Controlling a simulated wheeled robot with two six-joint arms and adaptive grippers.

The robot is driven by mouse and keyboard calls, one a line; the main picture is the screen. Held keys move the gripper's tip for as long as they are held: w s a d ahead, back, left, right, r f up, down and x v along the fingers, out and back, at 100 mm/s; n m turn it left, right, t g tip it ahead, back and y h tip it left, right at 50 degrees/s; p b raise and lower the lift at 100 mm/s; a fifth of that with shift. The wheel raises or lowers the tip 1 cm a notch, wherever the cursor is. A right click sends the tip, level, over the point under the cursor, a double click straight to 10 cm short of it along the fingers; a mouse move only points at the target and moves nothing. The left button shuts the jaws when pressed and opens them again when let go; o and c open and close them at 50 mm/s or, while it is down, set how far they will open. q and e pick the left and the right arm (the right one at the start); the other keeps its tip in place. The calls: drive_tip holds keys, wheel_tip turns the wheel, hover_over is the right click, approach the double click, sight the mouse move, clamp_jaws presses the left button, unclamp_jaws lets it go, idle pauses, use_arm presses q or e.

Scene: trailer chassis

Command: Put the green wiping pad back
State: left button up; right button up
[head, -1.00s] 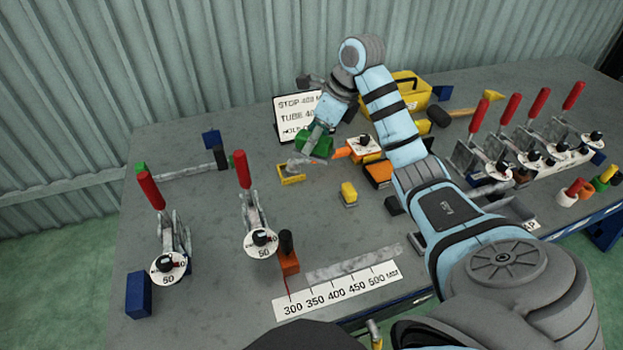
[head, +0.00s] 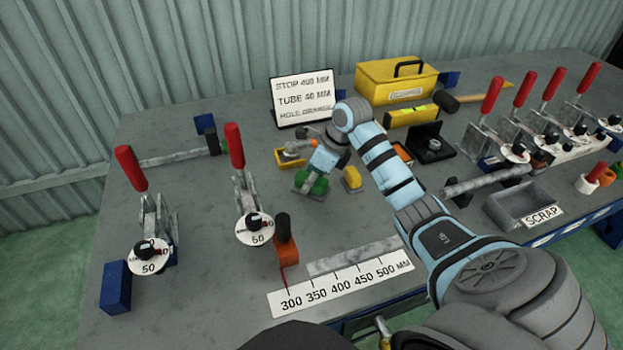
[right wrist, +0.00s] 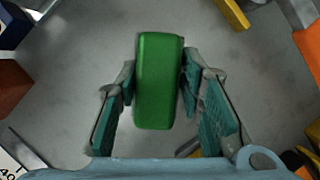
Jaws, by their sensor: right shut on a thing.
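The green wiping pad (right wrist: 158,80) is a plain green block between the two fingers of my right gripper (right wrist: 160,85) in the right wrist view. The fingers press on its left and right sides, and bare grey table shows around it. In the head view my right gripper (head: 311,183) points down near the middle of the table. The pad (head: 319,186) shows there only in part, behind the fingers. Whether it touches the table cannot be told. My left gripper is not in view.
A small yellow-edged tray (head: 283,165) lies just behind the gripper. A yellow block (head: 352,178) stands close on its right. An orange stop (head: 285,250) and a ruler (head: 340,286) are in front. Red-handled clamps (head: 238,180) stand to the left.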

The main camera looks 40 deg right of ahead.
drive_tip(key=o, duration=0.8)
drive_tip(key=shift+f, duration=0.1)
drive_tip(key=shift+c, duration=0.2)
drive_tip(key=o, duration=0.5)
drive_tip(key=shift+c, duration=0.2)
drive_tip(key=shift+r, duration=0.4)
drive_tip(key=p+v, duration=0.1)
drive_tip(key=v, duration=1)
drive_tip(key=shift+s+r+p, duration=0.2)
drive_tip(key=shift+r+p, duration=0.05)
drive_tip(key=shift+p, duration=0.15)
drive_tip(key=shift+d, duration=0.1)
